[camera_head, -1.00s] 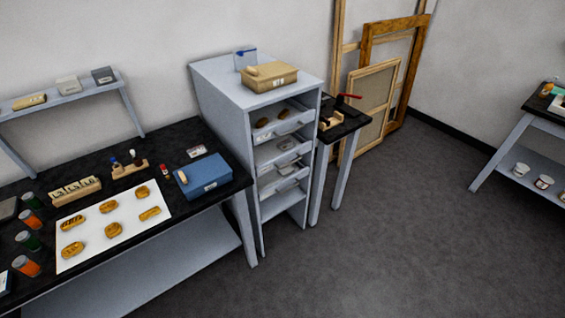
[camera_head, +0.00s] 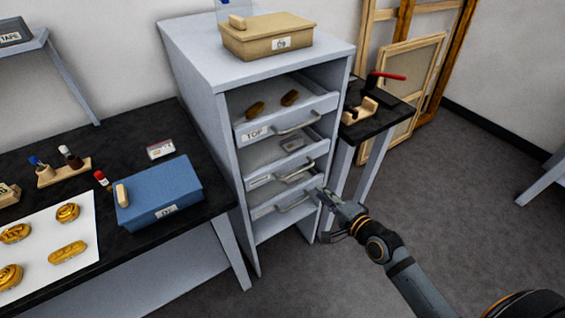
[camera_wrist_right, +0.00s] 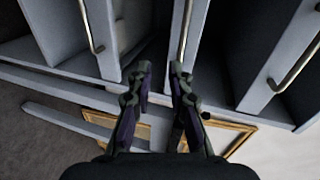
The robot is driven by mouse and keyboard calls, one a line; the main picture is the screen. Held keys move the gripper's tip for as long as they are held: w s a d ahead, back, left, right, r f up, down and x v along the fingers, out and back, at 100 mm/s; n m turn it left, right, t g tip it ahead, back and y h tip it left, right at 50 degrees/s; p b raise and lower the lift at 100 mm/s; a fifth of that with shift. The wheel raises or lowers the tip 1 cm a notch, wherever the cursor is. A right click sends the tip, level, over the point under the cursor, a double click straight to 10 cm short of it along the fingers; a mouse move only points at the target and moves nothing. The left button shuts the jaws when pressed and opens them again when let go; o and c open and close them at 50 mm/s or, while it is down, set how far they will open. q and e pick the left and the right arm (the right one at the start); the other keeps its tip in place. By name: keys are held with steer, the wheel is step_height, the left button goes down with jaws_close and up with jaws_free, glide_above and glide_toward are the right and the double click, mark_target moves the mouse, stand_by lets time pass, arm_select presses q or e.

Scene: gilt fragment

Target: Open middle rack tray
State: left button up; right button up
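The grey rack (camera_head: 190,65) stands in the middle of the head view with stacked trays. The middle tray (camera_head: 262,182) has a bar handle (camera_head: 296,172) and sits in the rack between the top tray (camera_head: 250,134) and a lower tray (camera_head: 262,212). My right gripper (camera_head: 322,194) is in front of the rack's right side, near the lower handles. In the right wrist view my right gripper (camera_wrist_right: 159,70) is open with a gap between its fingers. A tray handle (camera_wrist_right: 186,30) lies just beyond the right-hand finger; contact cannot be told. My left gripper is not in view.
A tan box (camera_head: 268,38) sits on the rack. Gold pieces (camera_head: 290,98) lie in the top tray. A black table (camera_head: 120,225) with a blue box (camera_head: 160,190) stands left; a small black table (camera_head: 385,118) stands right. Floor in front is clear.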

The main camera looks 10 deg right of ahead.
mark_target(298, 172)
steer(key=shift+y, duration=0.4)
steer(key=w+a, duration=0.1)
steer(key=w, duration=0.2)
steer(key=w+a+b, duration=0.1)
steer(key=w+a, duration=0.1)
steer(key=w, duration=0.1)
steer(key=w+a+b, duration=0.1)
steer(key=w+a, duration=0.1)
steer(key=w, duration=0.1)
steer(key=shift+w+r, duration=0.15)
steer(key=shift+r, duration=0.25)
steer(key=shift+w+a+f, duration=0.1)
steer(key=shift+w+a, duration=0.05)
steer(key=shift+w, duration=0.15)
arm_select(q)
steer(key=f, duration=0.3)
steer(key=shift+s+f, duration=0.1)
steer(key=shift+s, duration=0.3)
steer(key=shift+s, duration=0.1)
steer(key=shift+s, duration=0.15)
arm_select(e)
jaws_close()
